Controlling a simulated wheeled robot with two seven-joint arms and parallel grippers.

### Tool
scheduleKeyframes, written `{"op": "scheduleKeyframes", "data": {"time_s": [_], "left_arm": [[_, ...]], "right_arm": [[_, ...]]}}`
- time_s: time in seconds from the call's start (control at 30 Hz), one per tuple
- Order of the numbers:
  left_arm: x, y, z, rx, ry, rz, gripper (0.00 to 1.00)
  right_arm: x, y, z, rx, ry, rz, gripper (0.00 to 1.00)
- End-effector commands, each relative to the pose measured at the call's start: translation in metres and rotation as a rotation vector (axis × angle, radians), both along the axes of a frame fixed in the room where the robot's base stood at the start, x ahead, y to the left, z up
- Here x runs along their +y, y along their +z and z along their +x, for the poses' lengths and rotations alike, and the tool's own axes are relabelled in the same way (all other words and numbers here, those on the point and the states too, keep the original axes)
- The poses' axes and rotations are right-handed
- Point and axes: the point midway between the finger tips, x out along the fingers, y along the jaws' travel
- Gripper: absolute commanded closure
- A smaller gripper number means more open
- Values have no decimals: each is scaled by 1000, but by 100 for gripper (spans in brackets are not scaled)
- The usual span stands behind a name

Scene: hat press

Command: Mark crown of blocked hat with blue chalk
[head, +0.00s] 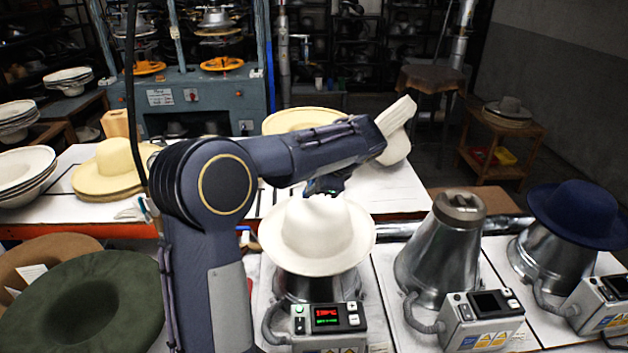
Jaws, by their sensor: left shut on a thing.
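A white felt hat (306,240) sits brim-down on a metal heated block in the centre front. My left arm reaches in from the left and bends over it. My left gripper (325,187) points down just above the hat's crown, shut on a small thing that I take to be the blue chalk. The chalk is too small and hidden to make out clearly, and I cannot tell whether it touches the felt. No blue mark shows on the visible crown. My right gripper is not in view.
A control box (327,318) with a lit red display stands before the hat. A bare metal block (440,250) and a block with a navy hat (578,213) stand to the right. A green hat (85,300) lies front left; cream hats (108,168) lie behind.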

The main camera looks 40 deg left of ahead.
Motion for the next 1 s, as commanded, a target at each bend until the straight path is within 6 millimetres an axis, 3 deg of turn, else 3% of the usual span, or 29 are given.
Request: {"op": "scheduleKeyframes", "data": {"time_s": [1.0], "left_arm": [[0, -11, 0, -1, 0, 1, 100]], "right_arm": [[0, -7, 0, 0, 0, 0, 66]]}}
